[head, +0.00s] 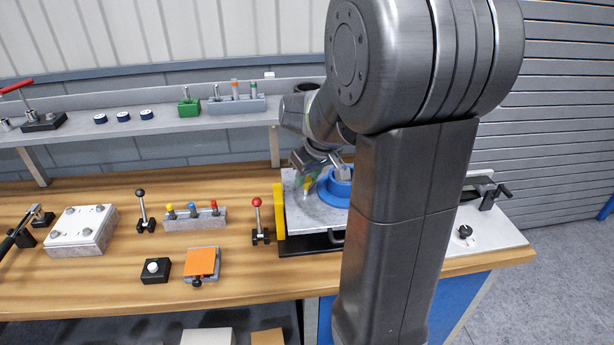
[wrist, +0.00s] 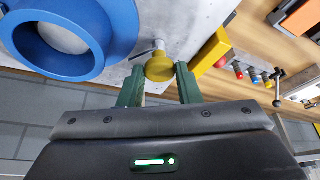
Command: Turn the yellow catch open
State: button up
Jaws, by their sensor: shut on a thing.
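The yellow catch (wrist: 160,67) shows in the wrist view as a round yellow knob with a pale metal lever running out behind it, on a grey plate (wrist: 190,22). My gripper (wrist: 159,80) has a green finger on each side of the knob and is shut on it. In the head view my gripper (head: 306,180) is low over the plate, left of the blue ring (head: 336,188); the catch there is small and mostly covered. The blue ring also shows large at the upper left of the wrist view (wrist: 122,30).
A yellow upright block (head: 279,212) stands at the plate's left edge, with a red-knobbed lever (head: 257,222) beside it. Left are a block with coloured pegs (head: 196,222) and an orange-topped box (head: 202,262). A shelf (head: 160,123) runs behind. My arm hides the plate's right part.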

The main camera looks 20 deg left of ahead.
jog(key=n+b, duration=0.1)
jog(key=n, duration=0.1)
jog(key=n+g, duration=0.1)
jog(key=shift+w+n+b, duration=0.2)
jog(key=shift+n+b, duration=0.15)
jog(key=shift+n, duration=0.05)
jog(key=shift+w+n+g+b, duration=0.1)
jog(key=shift+n+g+b, duration=0.75)
jog(key=shift+n, duration=1.15)
jog(key=shift+g+y, duration=0.25)
jog(key=shift+y, duration=0.05)
jog(key=o, duration=1)
jog(key=shift+c, duration=0.2)
jog(key=s+v, duration=0.1)
jog(key=v, duration=1.3)
jog(key=shift+w, duration=0.45)
jog(key=shift+a+f, duration=0.1)
jog(key=shift+a, duration=0.05)
